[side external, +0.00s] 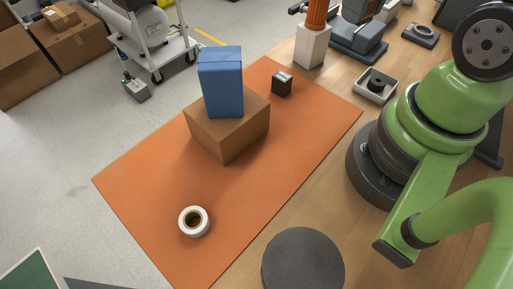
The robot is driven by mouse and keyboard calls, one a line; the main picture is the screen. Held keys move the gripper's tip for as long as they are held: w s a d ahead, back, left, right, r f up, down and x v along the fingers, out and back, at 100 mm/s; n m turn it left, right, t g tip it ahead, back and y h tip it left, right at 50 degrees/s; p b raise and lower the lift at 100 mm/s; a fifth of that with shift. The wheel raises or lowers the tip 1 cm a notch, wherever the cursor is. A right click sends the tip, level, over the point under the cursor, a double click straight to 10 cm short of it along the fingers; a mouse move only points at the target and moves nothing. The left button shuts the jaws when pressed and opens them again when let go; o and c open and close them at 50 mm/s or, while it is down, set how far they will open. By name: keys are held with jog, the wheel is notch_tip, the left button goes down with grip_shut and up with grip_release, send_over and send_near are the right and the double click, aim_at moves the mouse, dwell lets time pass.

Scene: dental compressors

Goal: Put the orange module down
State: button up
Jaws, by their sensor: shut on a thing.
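An orange ribbed column (317,14) rises from a white block (312,46) at the top of the side external view, and the frame edge cuts off its top. It is the only orange upright thing in view, but I cannot tell whether it is the orange module. My gripper and its fingertips are outside the frame, so anything held in it is hidden.
An orange mat (140,185) bears a brown carton (228,135) with a blue box (221,82) upright on it, a white tape roll (184,226) and a small black box (282,84). A dark round disc (302,266) lies in front. The mat's left part is clear.

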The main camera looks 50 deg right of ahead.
notch_tip(320, 180, up, 3)
jog(key=w+a+n, duration=0.3)
jog(key=a+n, duration=0.2)
jog(key=a, duration=0.1)
jog(key=n, duration=1.5)
send_over(256, 207)
notch_tip(256, 207, down, 16)
jog(key=shift+f, duration=2.75)
